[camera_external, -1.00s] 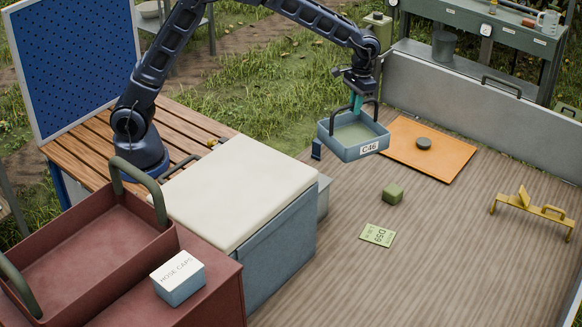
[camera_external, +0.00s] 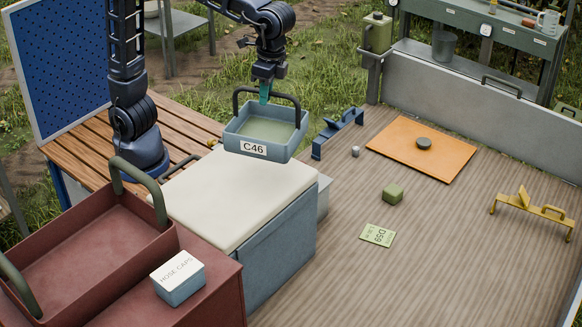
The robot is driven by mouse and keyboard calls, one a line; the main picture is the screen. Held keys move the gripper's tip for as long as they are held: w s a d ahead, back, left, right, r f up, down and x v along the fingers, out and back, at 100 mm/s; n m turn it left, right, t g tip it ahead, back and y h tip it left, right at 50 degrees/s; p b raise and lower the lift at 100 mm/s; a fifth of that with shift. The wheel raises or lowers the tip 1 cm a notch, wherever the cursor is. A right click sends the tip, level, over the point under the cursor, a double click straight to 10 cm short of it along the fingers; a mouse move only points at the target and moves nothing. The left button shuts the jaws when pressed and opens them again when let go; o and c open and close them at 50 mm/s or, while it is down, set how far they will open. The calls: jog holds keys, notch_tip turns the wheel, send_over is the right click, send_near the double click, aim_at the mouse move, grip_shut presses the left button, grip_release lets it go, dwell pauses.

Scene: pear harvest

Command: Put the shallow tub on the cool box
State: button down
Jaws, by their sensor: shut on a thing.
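The shallow tub (camera_external: 285,147) is blue-grey with a C46 label on its front and a dark arched handle. My gripper (camera_external: 265,92), with teal fingers, is shut on the tub's handle at the top. The tub hangs level, in the air, over the back part of the cool box. The cool box (camera_external: 225,205) has a cream lid and blue-grey sides. Its visible lid is bare. A gap between tub and lid is hard to judge from this view.
A red tub (camera_external: 150,262) with green handles and a hose caps box (camera_external: 178,278) stand left of the cool box.

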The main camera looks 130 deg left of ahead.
jog(key=s+d+r+m, duration=0.45)
jog(key=s+d, duration=0.35)
jog(key=d, duration=0.2)
notch_tip(320, 180, down, 20)
jog(key=shift+s+r+n+y, duration=0.15)
jog(key=shift+r+n+y, duration=0.15)
jog(key=shift+n, duration=0.15)
jog(key=shift+f, duration=0.15)
jog(key=c, duration=1.5)
grip_release()
jog(key=shift+o, duration=0.2)
